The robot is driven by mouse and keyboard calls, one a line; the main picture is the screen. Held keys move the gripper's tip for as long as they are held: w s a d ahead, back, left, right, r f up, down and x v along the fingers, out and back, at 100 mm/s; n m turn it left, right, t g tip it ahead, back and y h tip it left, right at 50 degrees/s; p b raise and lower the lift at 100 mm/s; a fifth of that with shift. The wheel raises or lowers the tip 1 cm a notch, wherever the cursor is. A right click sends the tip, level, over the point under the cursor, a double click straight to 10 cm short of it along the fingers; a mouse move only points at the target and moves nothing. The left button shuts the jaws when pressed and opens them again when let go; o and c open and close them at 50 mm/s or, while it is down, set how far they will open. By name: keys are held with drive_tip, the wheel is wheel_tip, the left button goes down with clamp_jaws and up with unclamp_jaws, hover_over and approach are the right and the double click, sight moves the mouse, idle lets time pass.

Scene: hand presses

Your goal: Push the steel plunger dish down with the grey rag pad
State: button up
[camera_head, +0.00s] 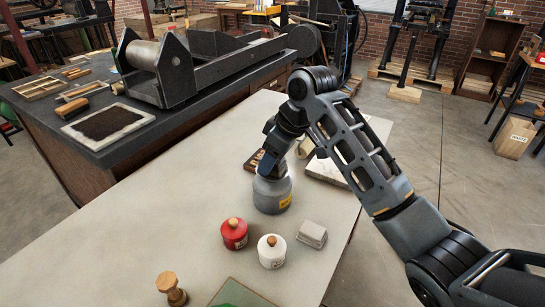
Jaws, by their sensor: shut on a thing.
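A squat grey plunger can (272,194) with a yellow label stands upright on the pale table. My gripper (268,166) points down directly over the top of this can. It is shut on a small blue-grey piece that looks like the grey rag pad (267,162). The piece is at the top of the can; I cannot tell whether it touches or presses the steel dish. The dish itself is mostly hidden by my gripper.
A red can (234,233), a white can (272,251) and a light grey block (312,234) stand in front of the grey can. A wooden-handled tool (171,288) is at the front left. A flat pale slab (327,172) lies behind right. The table's left middle is clear.

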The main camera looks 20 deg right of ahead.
drive_tip(key=shift+s+f, duration=0.1)
drive_tip(key=shift+f, duration=0.4)
idle(2.2)
drive_tip(key=shift+r+p, duration=0.1)
drive_tip(key=shift+p, duration=0.2)
drive_tip(key=shift+r+p, duration=3.35)
drive_tip(key=shift+r, duration=0.15)
